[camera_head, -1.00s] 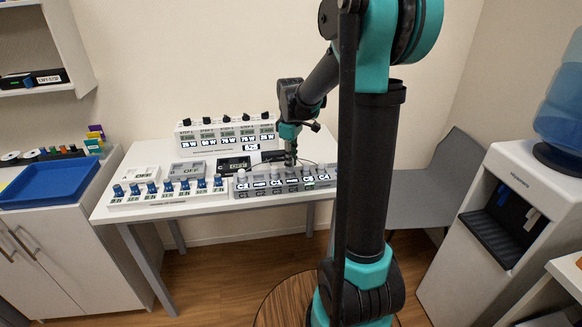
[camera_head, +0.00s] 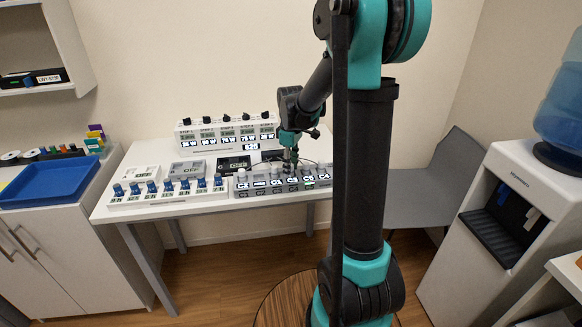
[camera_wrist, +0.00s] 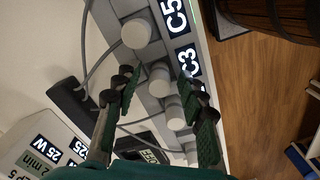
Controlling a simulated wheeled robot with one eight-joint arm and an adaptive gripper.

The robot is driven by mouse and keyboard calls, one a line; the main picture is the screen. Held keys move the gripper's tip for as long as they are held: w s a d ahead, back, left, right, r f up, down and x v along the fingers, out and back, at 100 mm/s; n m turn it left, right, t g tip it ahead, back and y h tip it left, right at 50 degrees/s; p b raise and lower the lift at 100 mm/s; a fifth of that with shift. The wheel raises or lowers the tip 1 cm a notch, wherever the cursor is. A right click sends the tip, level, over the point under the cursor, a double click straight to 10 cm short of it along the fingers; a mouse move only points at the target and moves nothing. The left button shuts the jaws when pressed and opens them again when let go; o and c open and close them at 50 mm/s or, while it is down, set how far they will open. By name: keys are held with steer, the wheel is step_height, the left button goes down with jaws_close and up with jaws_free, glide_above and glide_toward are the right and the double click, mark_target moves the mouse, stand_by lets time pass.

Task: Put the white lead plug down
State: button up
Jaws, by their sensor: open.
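My gripper (camera_head: 290,158) is over the grey socket strip (camera_head: 240,193) on the white table. In the wrist view its two fingers (camera_wrist: 160,82) are spread apart. A pale round plug (camera_wrist: 159,75) stands between the fingertips, near the C3 label; I see no finger clearly pressing on it. Another pale plug (camera_wrist: 136,33) stands by the C5 label, and a further one (camera_wrist: 174,113) is deeper between the fingers. Thin grey leads curve to the left of the strip. I cannot tell for certain which plug is the white lead plug.
A row of blue-knobbed units (camera_head: 166,192) lies left of the strip. A white panel with black knobs (camera_head: 225,133) stands behind. A black box (camera_wrist: 72,101) is close left of the fingers. A grey chair (camera_head: 425,185) and water dispenser (camera_head: 545,205) are at right.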

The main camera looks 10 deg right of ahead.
step_height(320, 180, up, 12)
steer(key=s+d+f+m+t, duration=0.2)
steer(key=s+f+m, duration=0.3)
steer(key=s+f, duration=0.3)
steer(key=s+d+f+m+t, duration=0.2)
steer(key=s+f+m, duration=0.4)
steer(key=s, duration=0.8)
step_height(320, 180, down, 2)
steer(key=shift+f, duration=0.25)
